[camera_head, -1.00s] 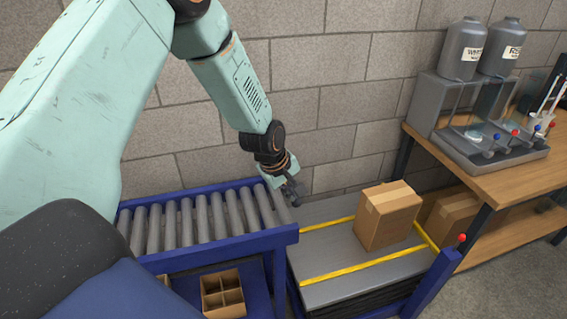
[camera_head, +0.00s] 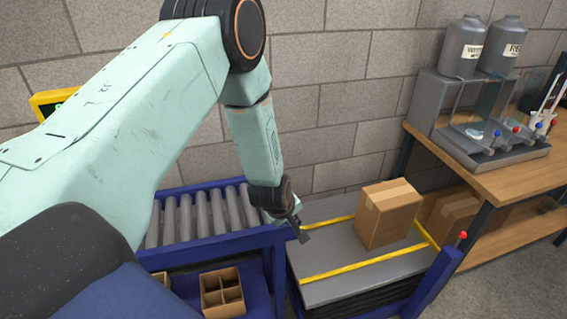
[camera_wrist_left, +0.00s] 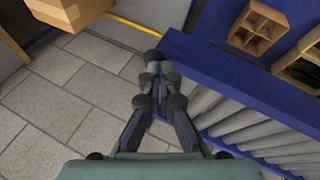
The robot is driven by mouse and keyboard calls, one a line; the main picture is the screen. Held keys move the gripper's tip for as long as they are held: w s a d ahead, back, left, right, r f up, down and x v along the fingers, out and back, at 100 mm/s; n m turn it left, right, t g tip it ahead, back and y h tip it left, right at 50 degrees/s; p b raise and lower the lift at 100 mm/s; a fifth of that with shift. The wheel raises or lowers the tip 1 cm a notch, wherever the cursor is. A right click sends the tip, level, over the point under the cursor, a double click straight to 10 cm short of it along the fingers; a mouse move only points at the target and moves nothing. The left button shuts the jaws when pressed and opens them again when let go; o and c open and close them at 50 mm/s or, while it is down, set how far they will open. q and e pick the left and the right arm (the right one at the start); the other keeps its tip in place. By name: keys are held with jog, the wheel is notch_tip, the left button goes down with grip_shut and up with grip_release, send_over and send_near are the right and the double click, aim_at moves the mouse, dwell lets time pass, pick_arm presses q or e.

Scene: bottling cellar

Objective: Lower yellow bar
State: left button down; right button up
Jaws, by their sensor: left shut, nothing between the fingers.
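A yellow bar (camera_head: 426,237) crosses the right end of the grey platform (camera_head: 352,247), beside a blue post with a red knob (camera_head: 463,235). Two long yellow strips run along the platform's top, one at the back (camera_head: 328,222) and one at the front (camera_head: 365,265). In the left wrist view a yellow strip (camera_wrist_left: 136,26) shows near the top. My left gripper (camera_head: 300,231) is shut and empty above the platform's left end, beside the roller conveyor, well left of the end bar. Its closed fingers (camera_wrist_left: 156,72) show in the wrist view. My right gripper is not in view.
A closed cardboard box (camera_head: 388,214) stands on the platform, between my left gripper and the end bar. The blue-framed roller conveyor (camera_head: 240,241) lies left, with a divided carton (camera_head: 222,292) below. A wooden bench (camera_head: 490,178) is right; a block wall (camera_head: 345,110) is behind.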

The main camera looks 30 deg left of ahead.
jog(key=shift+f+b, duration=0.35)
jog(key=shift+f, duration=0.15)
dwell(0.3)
